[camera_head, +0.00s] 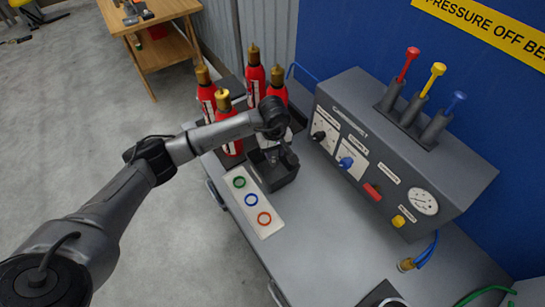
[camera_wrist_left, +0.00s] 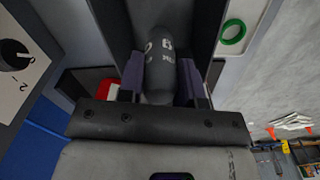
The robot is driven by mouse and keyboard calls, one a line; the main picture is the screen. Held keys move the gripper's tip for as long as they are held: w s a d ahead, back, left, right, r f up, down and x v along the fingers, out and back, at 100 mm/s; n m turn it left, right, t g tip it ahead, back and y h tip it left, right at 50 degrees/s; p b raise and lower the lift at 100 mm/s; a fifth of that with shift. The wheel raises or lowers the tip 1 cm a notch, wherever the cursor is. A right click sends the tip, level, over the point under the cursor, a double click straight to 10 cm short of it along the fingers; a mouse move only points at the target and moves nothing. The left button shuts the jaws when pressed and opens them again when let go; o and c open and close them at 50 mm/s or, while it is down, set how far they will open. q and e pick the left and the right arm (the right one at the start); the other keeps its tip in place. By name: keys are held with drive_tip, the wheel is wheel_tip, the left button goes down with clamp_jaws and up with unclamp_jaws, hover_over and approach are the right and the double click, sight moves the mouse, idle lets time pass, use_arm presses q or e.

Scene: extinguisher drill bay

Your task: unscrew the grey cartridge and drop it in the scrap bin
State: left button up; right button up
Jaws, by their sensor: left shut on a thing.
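The grey cartridge (camera_wrist_left: 160,65) is dark, with white lettering, and shows between the fingers in the left wrist view. My left gripper (camera_head: 273,157) is shut on it; its purple-padded fingers (camera_wrist_left: 160,80) press on both sides. In the head view the gripper points down over a small dark open bin, which I take as the scrap bin (camera_head: 275,184). Dark bin walls (camera_wrist_left: 207,25) flank the cartridge in the wrist view. The cartridge cannot be made out in the head view, and how deep it hangs cannot be told. My right gripper is not in view.
Several red extinguishers (camera_head: 255,78) with brass tops stand close behind the bin. A white card (camera_head: 251,201) with green, blue and orange rings lies in front. A grey control console (camera_head: 385,150) with levers and a gauge stands at right.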

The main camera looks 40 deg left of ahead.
sight(273, 158)
use_arm(q)
drive_tip(key=shift+a+f, duration=0.2)
wheel_tip(273, 158, down, 4)
drive_tip(key=shift+r, duration=0.25)
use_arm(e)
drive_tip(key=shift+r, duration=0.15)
use_arm(q)
drive_tip(key=shift+f, duration=0.2)
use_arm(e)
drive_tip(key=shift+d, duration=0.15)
use_arm(q)
drive_tip(key=shift+f, duration=0.15)
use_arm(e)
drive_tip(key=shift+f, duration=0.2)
use_arm(q)
drive_tip(key=o, duration=1)
